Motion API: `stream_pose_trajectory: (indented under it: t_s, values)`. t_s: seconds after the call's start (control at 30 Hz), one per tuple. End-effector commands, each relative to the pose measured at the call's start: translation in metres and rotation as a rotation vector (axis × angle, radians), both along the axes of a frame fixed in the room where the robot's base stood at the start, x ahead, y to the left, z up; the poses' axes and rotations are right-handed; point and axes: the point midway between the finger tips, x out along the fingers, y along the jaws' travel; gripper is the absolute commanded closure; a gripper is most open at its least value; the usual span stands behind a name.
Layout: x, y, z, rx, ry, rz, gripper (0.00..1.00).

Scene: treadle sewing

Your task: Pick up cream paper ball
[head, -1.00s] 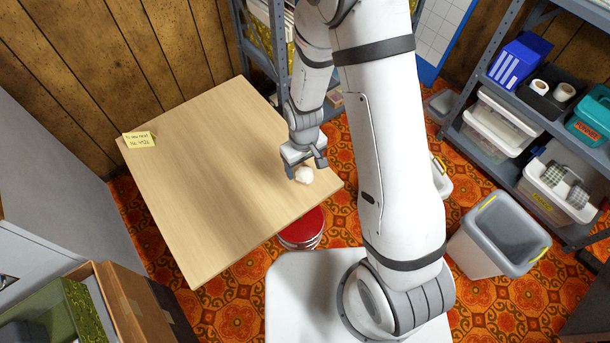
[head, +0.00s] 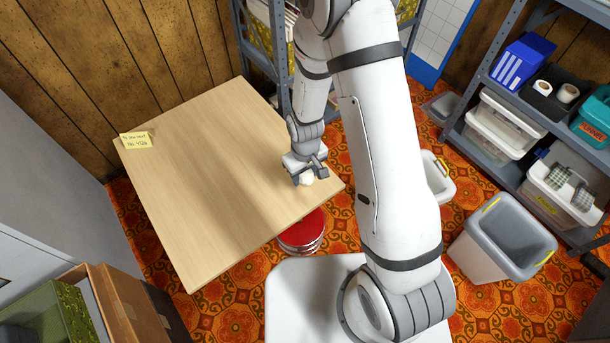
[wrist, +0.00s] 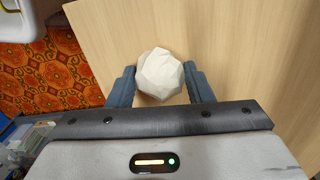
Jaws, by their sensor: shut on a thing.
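The cream paper ball (wrist: 160,73) is a crumpled, faceted lump over the wooden table (head: 205,165). In the head view the ball (head: 306,179) shows near the table's right corner, partly hidden by my gripper (head: 311,177). In the wrist view my gripper (wrist: 163,85) has its two blue-grey fingers on either side of the ball, shut on it. I cannot tell whether the ball still touches the table.
A yellow note (head: 137,140) lies at the table's far left corner. A red round tin (head: 302,231) stands on the floor below the near edge. A grey bin (head: 503,238) and a loaded shelf (head: 500,150) are at the right. Most of the tabletop is clear.

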Motion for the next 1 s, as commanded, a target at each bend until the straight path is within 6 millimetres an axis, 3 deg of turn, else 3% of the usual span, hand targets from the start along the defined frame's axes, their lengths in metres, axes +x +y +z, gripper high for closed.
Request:
stream_pose_trajectory:
  t_s: [0.17,0.57,0.67,1.0]
  values:
    - [0.000,0.000,0.000,0.000,0.000,-0.001,0.75]
    - [0.000,-0.001,0.001,0.000,0.000,-0.001,0.77]
    - [0.001,0.000,0.011,0.001,-0.002,-0.001,0.77]
    - [0.001,-0.001,0.078,0.001,-0.003,-0.002,0.77]
